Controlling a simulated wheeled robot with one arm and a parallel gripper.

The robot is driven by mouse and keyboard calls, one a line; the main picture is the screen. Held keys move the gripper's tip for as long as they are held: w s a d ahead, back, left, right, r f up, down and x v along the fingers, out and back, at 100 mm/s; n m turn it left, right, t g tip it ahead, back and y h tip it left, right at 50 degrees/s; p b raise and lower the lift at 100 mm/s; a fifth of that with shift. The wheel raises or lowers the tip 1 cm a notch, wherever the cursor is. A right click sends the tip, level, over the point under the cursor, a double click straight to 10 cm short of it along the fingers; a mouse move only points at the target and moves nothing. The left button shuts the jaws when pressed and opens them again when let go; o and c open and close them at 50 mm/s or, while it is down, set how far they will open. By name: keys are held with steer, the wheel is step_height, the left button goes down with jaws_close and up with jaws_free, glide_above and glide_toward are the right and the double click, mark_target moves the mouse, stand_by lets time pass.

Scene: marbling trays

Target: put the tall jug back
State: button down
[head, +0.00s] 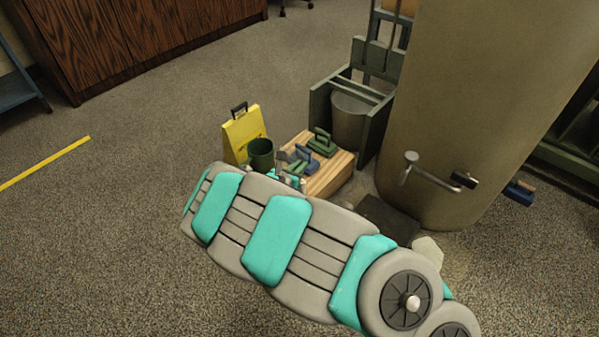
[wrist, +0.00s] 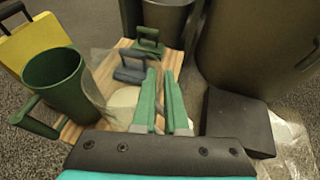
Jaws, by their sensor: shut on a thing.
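My gripper (wrist: 165,78) reaches down over a wooden slatted top in the wrist view, its two green fingers close together. Just left of the fingers is a clear, see-through vessel (wrist: 92,88) with a pale round patch showing by it. I take it for the tall jug; the fingers seem shut on its edge or handle, but the grip itself is hard to see. In the head view my arm hides most of the gripper. A dark green handled vessel (wrist: 55,80) stands left of the clear one, apart from the fingers; it also shows in the head view (head: 261,153).
The wooden top (head: 335,178) bears green (head: 321,141) and blue (head: 322,149) handled tools. A yellow container or sign (head: 242,132) stands left. A grey bin (head: 350,118) and a big tan tank (head: 465,110) with a tap stand behind and right. Floor at left is open.

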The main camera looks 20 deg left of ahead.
steer(key=shift+w+a+f+b, duration=0.15)
steer(key=shift+w+f, duration=0.1)
steer(key=shift+f, duration=0.6)
steer(key=shift+w+f+b, duration=0.15)
steer(key=shift+w+f, duration=0.05)
steer(key=shift+f, duration=0.75)
steer(key=c, duration=1)
jaws_free()
steer(key=shift+f, duration=0.1)
steer(key=shift+o, duration=0.2)
steer(key=p+v, duration=0.1)
steer(key=v, duration=1.1)
steer(key=shift+s, duration=0.1)
